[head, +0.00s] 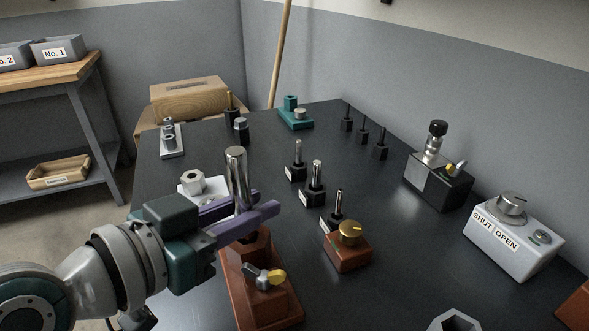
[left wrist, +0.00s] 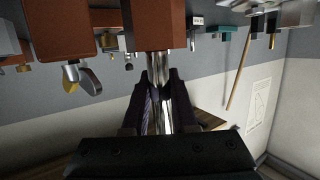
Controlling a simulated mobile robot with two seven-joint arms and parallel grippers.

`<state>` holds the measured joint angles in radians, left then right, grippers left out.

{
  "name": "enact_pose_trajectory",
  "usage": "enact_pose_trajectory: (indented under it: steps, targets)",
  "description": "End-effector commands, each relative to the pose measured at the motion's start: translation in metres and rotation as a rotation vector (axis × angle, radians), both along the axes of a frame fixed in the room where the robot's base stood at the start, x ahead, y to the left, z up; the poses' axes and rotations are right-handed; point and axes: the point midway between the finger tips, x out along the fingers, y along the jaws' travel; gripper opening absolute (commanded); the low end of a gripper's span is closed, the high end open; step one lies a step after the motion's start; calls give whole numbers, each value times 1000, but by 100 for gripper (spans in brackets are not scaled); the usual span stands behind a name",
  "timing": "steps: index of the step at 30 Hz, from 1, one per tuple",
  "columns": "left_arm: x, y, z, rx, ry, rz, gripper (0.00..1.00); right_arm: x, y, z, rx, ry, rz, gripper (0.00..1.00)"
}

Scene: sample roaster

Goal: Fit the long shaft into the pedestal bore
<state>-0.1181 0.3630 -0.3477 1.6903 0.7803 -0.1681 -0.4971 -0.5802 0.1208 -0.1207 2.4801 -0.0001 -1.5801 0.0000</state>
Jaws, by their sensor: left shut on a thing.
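My left gripper (head: 256,204) has purple fingers shut on the long shaft (head: 237,170), a polished metal rod that stands upright. The fingers hold it partway along its length. The red-brown pedestal (head: 285,306) is directly beneath, with a hexagonal collar on top and a lever with a yellow end in front. The fingers partly hide the collar. In the left wrist view, upside down, the shaft (left wrist: 158,66) runs from between the fingers to the pedestal block (left wrist: 157,22), and its end meets the block. I cannot tell how deep it sits. My right gripper is not in view.
A red-brown block with a gold knob (head: 350,233) stands right of the pedestal. Several short pins in black holders (head: 316,195) stand behind. A white shut/open box (head: 518,246) and a dark valve box (head: 437,184) are at the right. The dark tabletop is clear between them.

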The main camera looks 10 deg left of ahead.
Motion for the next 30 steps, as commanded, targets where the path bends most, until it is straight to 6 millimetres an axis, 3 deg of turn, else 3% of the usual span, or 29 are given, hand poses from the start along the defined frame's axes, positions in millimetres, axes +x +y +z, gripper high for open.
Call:
enact_pose_trajectory:
  steps: [3, 15, 16, 18, 30]
  targets:
    - [1, 1, -15, 1, -5, 1, 0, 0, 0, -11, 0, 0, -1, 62]
    - [1, 0, -19, 0, -5, 1, 0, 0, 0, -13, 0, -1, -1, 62]
    - [0, 0, -19, 2, -1, 0, 28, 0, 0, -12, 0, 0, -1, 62]
    - [0, 1, -19, 1, -1, 1, 36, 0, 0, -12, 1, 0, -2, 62]
    - [-6, 3, -14, 3, 1, 0, 39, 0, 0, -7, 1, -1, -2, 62]
